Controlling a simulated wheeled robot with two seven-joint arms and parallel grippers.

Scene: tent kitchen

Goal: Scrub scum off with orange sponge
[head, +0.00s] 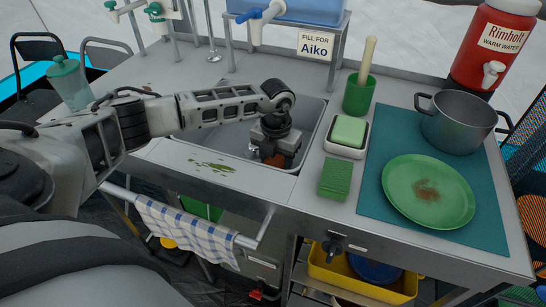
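My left gripper (275,152) points down inside the sink (310,120), seen from above. An orange-brown patch (274,160), possibly the orange sponge, shows at its fingers. The wrist hides most of it, and I cannot tell whether the fingers are closed on it. A smear of green scum (212,165) lies on the counter's front strip, left of the gripper and apart from it. A brown stain (427,190) marks the green plate (400,208). A small brown spot (148,88) is on the counter at the left. My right gripper is not in view.
Right of the sink are a green pad (335,179), a green block (348,130) in a white dish and a green cup (358,97). A grey pot (455,122) stands on the teal mat (374,190). A checked towel (185,232) hangs from the front rail.

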